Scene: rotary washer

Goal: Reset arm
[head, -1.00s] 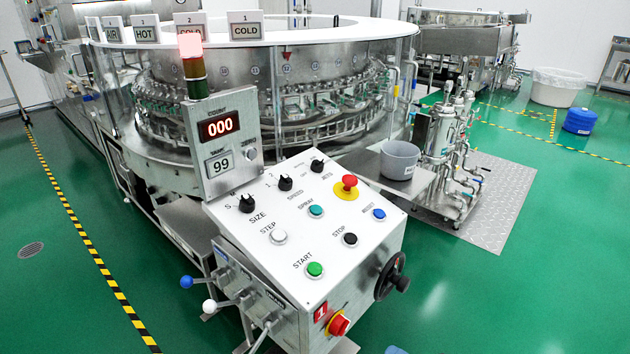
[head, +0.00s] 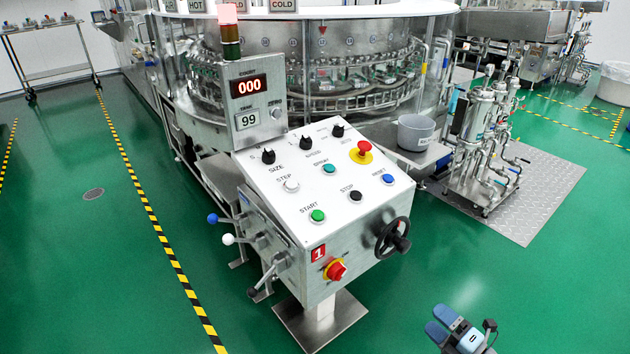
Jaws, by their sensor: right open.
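My right gripper (head: 443,323) shows at the bottom edge, right of centre, with blue finger pads. It is open and empty, over the green floor and apart from the control console (head: 325,188). My left gripper is not in view. The console has a sloped white panel with a green START button (head: 317,216), a black STOP button (head: 355,195), a blue RESET button (head: 388,180) and a red mushroom button (head: 364,149). A red knob (head: 336,271) and a black handwheel (head: 393,237) are on its sides.
The rotary washer (head: 330,103) stands behind the console. A grey bucket (head: 415,133) sits on a shelf beside it. A piping skid (head: 486,145) stands on a metal plate to the right. Levers (head: 229,239) stick out at the console's left. The floor in front is clear.

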